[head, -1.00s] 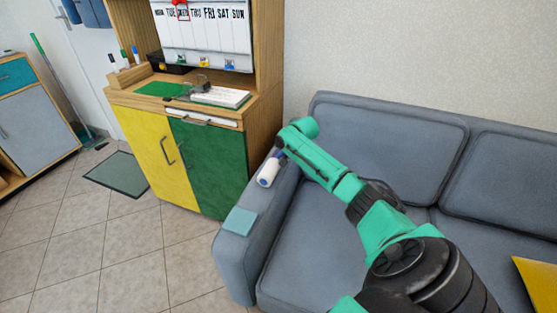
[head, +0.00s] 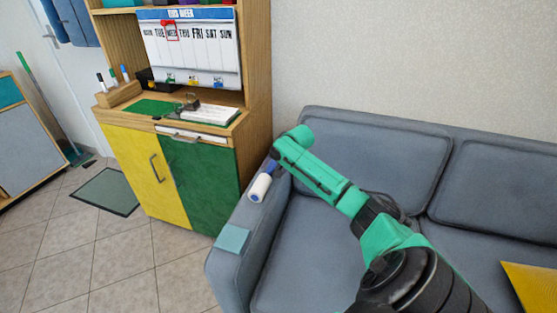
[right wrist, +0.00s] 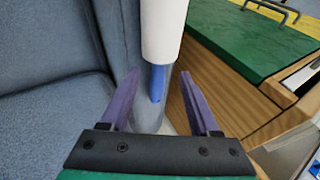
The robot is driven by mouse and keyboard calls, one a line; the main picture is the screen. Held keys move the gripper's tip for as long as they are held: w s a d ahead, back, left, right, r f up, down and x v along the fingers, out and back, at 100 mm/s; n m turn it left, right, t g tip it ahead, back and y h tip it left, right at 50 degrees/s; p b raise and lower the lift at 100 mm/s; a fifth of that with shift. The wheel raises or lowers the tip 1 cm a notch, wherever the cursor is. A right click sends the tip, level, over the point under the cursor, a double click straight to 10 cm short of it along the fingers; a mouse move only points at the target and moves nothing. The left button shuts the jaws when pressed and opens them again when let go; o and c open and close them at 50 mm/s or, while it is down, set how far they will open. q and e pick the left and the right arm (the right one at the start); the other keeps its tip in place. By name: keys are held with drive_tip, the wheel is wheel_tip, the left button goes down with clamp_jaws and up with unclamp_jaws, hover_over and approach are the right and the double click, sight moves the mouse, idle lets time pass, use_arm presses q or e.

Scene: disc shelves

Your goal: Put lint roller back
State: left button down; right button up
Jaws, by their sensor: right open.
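The lint roller, with a white roll (head: 260,187) and a blue handle, lies on the left armrest of the grey sofa. In the right wrist view, its white roll (right wrist: 163,30) is at the top and its blue handle (right wrist: 158,84) points down between my finger tips. My right gripper (right wrist: 160,75) is open, with a purple finger on each side of the handle; I cannot tell whether either touches it. In the head view, my right arm reaches over the sofa and hides its fingers. My left gripper is out of view.
The grey sofa (head: 365,160) fills the right side. A light blue square (head: 233,240) lies on the armrest's front. A wooden cabinet with yellow (head: 140,170) and green (head: 200,185) doors stands behind the armrest. Tiled floor at left is mostly clear.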

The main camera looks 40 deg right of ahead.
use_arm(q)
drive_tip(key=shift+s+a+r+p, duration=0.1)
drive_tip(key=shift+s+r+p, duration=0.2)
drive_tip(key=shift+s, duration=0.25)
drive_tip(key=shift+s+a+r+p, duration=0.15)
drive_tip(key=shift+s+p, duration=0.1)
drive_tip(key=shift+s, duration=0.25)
use_arm(e)
drive_tip(key=v, duration=0.8)
